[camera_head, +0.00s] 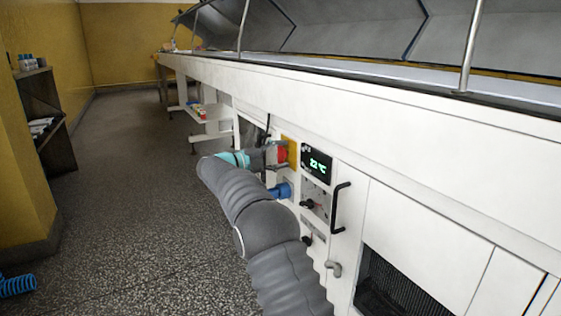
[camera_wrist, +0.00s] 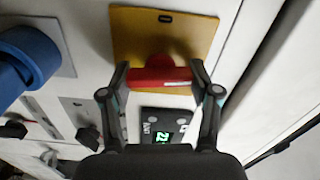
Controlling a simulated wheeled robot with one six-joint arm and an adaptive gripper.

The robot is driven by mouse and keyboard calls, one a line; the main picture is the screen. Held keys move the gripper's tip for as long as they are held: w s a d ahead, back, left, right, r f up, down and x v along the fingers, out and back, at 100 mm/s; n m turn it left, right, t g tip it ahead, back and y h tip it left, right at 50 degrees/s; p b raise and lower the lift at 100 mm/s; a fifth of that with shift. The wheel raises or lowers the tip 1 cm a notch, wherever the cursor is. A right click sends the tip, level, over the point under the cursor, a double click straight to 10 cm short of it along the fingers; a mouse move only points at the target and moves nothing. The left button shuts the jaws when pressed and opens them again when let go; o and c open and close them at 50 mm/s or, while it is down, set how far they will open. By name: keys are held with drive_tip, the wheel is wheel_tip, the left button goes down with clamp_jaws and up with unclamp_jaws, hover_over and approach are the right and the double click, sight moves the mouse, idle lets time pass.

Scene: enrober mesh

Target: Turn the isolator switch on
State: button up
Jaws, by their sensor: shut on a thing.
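The isolator switch has a red handle (camera_wrist: 160,79) on a yellow plate (camera_wrist: 190,38), fixed to the white machine front. In the wrist view the red handle lies crosswise between my two fingers. My gripper (camera_wrist: 160,84) is shut on the handle, with one finger at each end of it. In the head view the yellow plate (camera_head: 291,148) and a bit of the red handle (camera_head: 282,154) show beyond my gripper (camera_head: 276,155), which hides part of the switch. A small dark mark (camera_wrist: 165,18) sits near the plate's edge; I cannot read it.
A lit temperature display (camera_head: 317,163) is right of the switch. A blue connector (camera_head: 281,190) juts out below it. Black knobs (camera_head: 307,204) and a black door handle (camera_head: 339,207) are close by. The grey floor (camera_head: 130,160) to the left is largely free.

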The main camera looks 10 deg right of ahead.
drive_tip(key=shift+m+b, duration=0.5)
drive_tip(key=shift+m, duration=0.3)
drive_tip(key=o, duration=1.2)
drive_tip(key=shift+d, duration=0.1)
drive_tip(key=shift+c, duration=0.2)
drive_tip(key=v, duration=1.2)
